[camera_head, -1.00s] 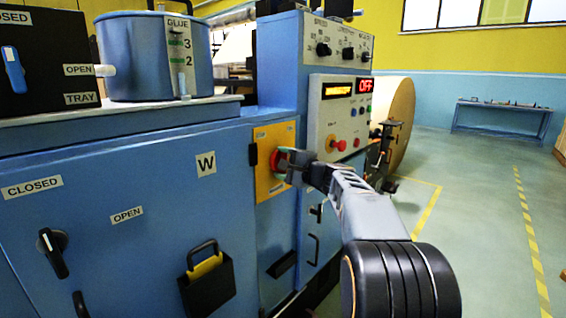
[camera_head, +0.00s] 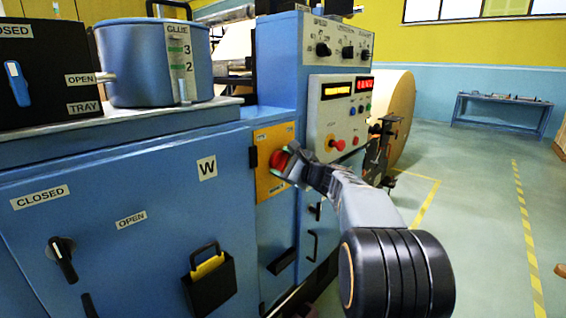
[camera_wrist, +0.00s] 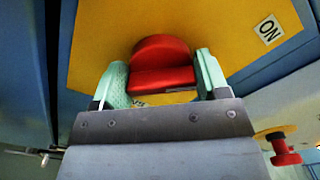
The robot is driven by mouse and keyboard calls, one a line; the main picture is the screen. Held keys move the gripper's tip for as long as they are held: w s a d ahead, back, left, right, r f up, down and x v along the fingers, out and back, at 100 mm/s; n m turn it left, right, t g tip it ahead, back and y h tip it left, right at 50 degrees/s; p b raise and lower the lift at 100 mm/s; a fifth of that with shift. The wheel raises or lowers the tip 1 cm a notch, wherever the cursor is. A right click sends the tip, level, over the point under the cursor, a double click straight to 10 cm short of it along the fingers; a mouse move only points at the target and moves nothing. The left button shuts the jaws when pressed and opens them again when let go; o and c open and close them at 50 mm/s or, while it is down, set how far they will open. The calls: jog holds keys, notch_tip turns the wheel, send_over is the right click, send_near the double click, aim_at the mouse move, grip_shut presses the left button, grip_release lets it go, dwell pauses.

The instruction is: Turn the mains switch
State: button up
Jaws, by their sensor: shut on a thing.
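The mains switch is a red rotary knob (camera_head: 281,159) on a yellow plate (camera_head: 265,137) on the blue machine front. It also shows in the wrist view (camera_wrist: 162,65) with a red grip bar across it. My gripper (camera_head: 285,162) reaches it from the right. In the wrist view my gripper (camera_wrist: 161,80) has its green fingers on both sides of the knob, shut on it. Another label below the knob is mostly hidden.
A grey control panel (camera_head: 318,114) with lit displays and a red button (camera_head: 338,143) is just right of the switch. A black-handled holder (camera_head: 208,283) hangs on the cabinet at lower left. A large kraft roll (camera_head: 402,108) stands behind.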

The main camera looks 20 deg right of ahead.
jog(key=shift+f, duration=0.1)
dwell(0.3)
jog(key=o, duration=0.9)
jog(key=shift+o, duration=0.2)
jog(key=v, duration=1.4)
jog(key=shift+a, duration=0.1)
